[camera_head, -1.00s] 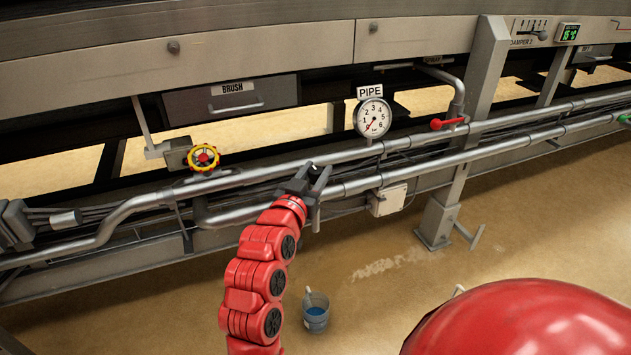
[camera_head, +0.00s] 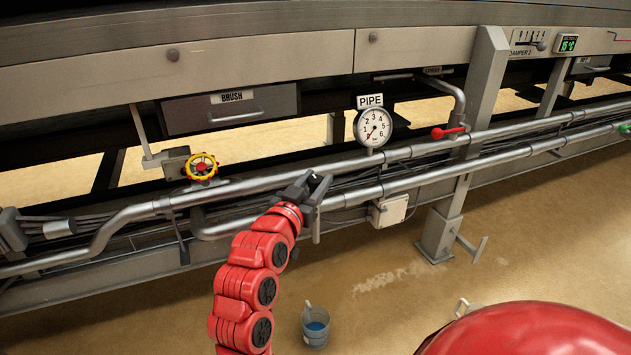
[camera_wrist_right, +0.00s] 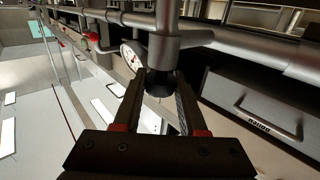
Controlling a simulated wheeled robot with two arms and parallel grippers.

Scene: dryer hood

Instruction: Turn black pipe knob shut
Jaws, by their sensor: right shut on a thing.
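The black pipe knob (camera_wrist_right: 158,84) shows in the right wrist view as a dark round piece below a grey pipe fitting. It sits between the fingertips of my right gripper (camera_wrist_right: 158,92), which is shut on it. In the head view my right gripper (camera_head: 314,184) is at the grey pipes (camera_head: 350,166), left of and below the PIPE gauge (camera_head: 373,128). There the gripper mostly hides the knob. The gauge needle points to the lower left, near the low end of the scale. My left gripper is out of view.
A grey box (camera_head: 390,211) hangs below the pipes. A blue-grey bucket (camera_head: 315,326) stands on the floor. A grey post (camera_head: 461,160) stands at right.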

